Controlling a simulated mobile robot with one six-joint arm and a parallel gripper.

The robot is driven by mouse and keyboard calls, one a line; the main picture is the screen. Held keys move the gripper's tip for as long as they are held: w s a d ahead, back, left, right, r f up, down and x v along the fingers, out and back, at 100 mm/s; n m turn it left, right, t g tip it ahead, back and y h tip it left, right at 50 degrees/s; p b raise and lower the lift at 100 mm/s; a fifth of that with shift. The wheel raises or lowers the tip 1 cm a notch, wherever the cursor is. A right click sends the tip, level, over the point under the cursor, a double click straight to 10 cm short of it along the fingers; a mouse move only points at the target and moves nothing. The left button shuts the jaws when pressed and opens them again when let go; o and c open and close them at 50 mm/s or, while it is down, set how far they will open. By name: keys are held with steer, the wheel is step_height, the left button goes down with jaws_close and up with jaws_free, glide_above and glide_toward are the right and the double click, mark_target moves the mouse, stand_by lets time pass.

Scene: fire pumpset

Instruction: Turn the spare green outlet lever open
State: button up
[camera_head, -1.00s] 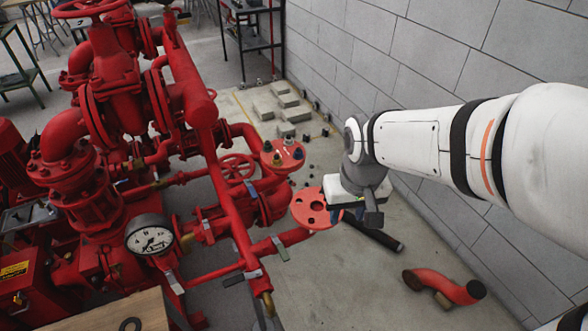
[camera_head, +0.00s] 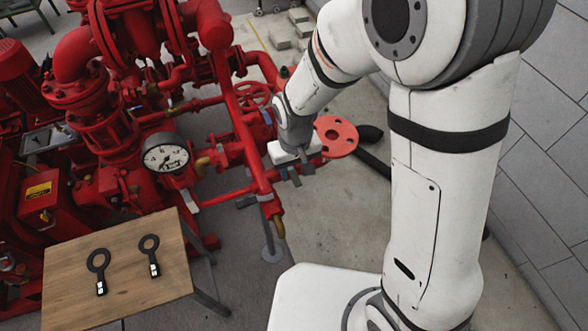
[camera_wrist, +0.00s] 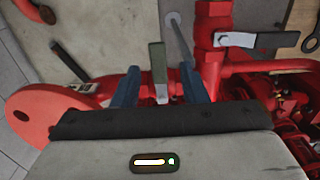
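The green lever (camera_wrist: 157,62) shows in the wrist view, standing upright in the picture, with a pale metal lower part. My gripper (camera_wrist: 158,88) is open, with one blue finger on each side of the lever. Gaps show between the lever and both fingers; I cannot tell whether the lever lies at fingertip depth. The lever's lower end is hidden behind my gripper body. In the head view my gripper (camera_head: 292,172) is beside the red pipework, left of the red outlet flange (camera_head: 337,137), and the green lever is not clear there.
A grey-handled lever (camera_wrist: 235,40) sits on the red pipe close to the right finger. A pressure gauge (camera_head: 165,155) is on the left. A wooden table (camera_head: 120,268) holds two black ring-ended tools. The red flange is close on my gripper's other side.

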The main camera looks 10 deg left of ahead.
steer(key=shift+f, duration=0.5)
steer(key=shift+c, duration=0.2)
jaws_close()
